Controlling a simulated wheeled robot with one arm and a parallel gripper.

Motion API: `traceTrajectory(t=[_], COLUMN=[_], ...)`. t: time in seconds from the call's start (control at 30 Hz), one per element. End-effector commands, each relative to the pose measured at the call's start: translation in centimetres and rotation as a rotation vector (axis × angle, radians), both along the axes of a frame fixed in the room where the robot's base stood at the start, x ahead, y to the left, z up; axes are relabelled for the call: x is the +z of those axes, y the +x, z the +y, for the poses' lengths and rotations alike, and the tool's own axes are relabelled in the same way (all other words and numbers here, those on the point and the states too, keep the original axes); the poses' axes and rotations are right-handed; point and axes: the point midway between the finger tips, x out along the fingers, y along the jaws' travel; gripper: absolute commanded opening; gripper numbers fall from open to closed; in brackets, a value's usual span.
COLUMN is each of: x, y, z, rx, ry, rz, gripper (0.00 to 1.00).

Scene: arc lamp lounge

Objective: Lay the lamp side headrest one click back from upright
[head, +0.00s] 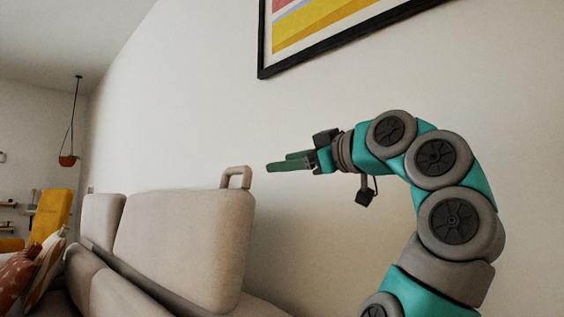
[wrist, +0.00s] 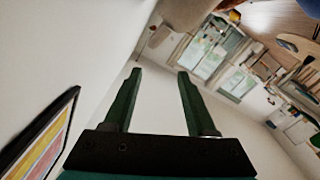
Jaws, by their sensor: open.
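Two beige headrests stand on the sofa back in the head view. The nearer, larger headrest (head: 185,240) stands close to upright and has a beige loop handle (head: 236,170) on its top right corner. The farther headrest (head: 102,218) is partly hidden behind it. No lamp shows, so I cannot tell from these frames which is lamp side. My gripper (head: 268,162) is open and empty, just right of the loop handle and slightly higher, apart from it. In the wrist view its two green fingers (wrist: 160,72) are spread with nothing between them.
A pale wall runs behind the sofa, with a framed picture (head: 335,25) above my arm. Patterned cushions (head: 22,270) lie on the sofa at left. A yellow chair (head: 50,215) and a hanging planter (head: 68,160) are farther back. Air around my gripper is free.

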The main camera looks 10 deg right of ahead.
Motion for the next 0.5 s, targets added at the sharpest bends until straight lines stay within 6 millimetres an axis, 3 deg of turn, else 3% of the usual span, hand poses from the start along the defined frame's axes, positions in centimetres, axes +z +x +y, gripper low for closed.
traceTrajectory(t=[0.5], x=[0.3], y=[-2.4], z=[-1.5], rx=[0.0], ry=[0.0], rz=[-0.004], gripper=[0.57])
